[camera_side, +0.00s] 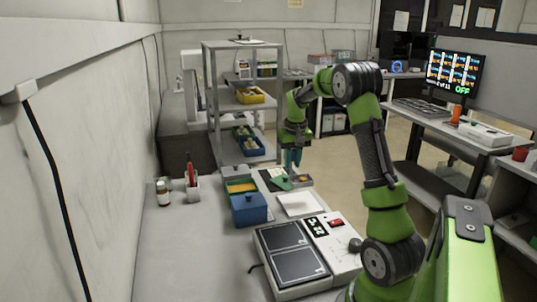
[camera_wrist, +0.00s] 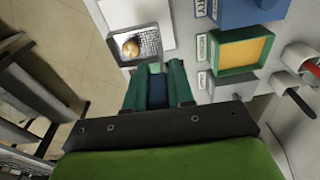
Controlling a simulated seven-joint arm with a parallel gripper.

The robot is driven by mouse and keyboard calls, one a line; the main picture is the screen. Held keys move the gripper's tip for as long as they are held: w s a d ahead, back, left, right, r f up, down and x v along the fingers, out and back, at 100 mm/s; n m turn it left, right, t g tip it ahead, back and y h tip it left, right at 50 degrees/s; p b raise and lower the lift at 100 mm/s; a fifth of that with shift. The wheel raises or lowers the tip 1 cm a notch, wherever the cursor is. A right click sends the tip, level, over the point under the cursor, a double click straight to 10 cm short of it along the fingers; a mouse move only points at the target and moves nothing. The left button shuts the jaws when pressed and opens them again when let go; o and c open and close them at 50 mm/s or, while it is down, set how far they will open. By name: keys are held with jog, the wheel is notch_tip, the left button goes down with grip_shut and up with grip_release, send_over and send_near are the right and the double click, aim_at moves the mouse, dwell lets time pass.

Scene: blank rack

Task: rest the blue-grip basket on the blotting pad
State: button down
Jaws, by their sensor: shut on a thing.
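My gripper (camera_side: 292,160) is above the far end of the bench, shut on the blue grip (camera_wrist: 156,88), which shows between its teal fingers (camera_wrist: 153,86) in the wrist view. The wire-mesh basket (camera_wrist: 150,36) reaches out beyond the fingertips and has a round tan thing (camera_wrist: 130,47) in it. In the side view the basket (camera_side: 301,181) is small, below and right of the fingers. I cannot tell whether it touches the bench. The white blotting pad (camera_side: 298,204) lies nearer the side camera than the basket; it also shows at the top of the wrist view (camera_wrist: 130,11).
A double-plate device (camera_side: 295,257) is in front. A pen holder (camera_side: 192,187) and brown bottle (camera_side: 163,193) stand by the wall. A shelf rack (camera_side: 243,90) is behind.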

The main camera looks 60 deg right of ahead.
aim_at(303, 180)
jog(key=shift+s+a+f, duration=0.1)
jog(key=shift+f, duration=3.45)
jog(key=shift+f, duration=0.3)
jog(key=c, duration=0.9)
grip_release()
